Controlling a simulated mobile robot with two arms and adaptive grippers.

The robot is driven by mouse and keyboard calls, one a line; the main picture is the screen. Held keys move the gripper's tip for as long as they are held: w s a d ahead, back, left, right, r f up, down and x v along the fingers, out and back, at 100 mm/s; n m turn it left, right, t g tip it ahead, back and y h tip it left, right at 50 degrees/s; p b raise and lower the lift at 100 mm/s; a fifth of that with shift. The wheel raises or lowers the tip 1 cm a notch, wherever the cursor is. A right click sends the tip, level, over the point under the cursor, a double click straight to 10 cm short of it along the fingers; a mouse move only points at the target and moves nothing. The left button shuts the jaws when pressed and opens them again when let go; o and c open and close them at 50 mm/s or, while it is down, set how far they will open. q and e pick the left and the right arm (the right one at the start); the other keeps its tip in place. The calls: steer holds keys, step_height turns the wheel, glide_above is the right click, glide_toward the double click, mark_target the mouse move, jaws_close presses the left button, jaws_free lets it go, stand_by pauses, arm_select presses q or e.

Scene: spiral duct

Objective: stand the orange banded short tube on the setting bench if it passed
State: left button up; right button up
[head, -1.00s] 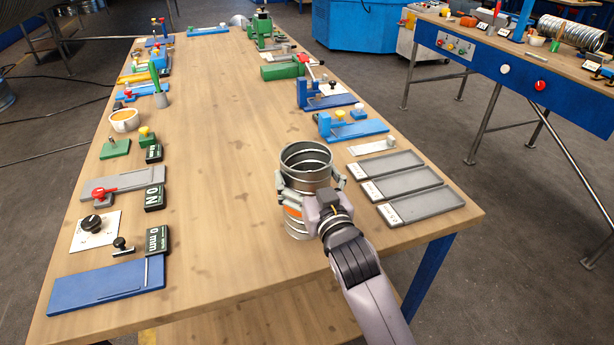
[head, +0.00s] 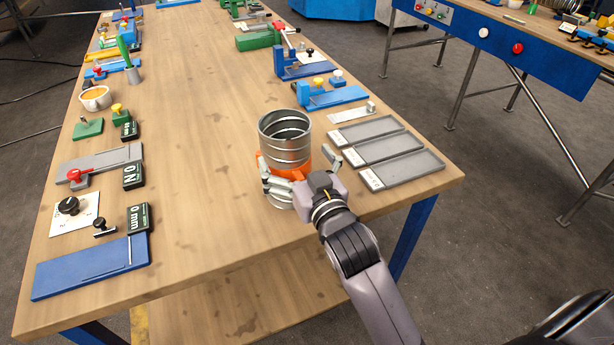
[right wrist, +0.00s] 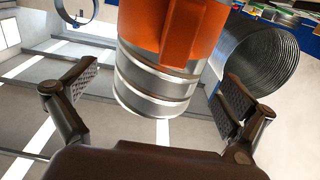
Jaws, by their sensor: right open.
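The orange banded short tube (head: 285,140) is a ribbed metal tube with an orange band. It stands upright near the front right of the wooden bench (head: 200,180). My right gripper (head: 296,172) is open at the tube's lower half, partly hiding it in the head view. In the right wrist view the tube (right wrist: 155,85) lies between the two spread fingers, with gaps on both sides. My left gripper is not in view.
Three grey trays (head: 408,166) lie just right of the tube. Blue fixtures (head: 328,95) stand behind them. Small displays and a blue plate (head: 90,268) line the left edge. The bench's middle is clear.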

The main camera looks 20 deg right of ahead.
steer(key=s, duration=0.7)
steer(key=shift+s+b, duration=0.15)
steer(key=shift+b, duration=0.25)
steer(key=shift+d, duration=0.1)
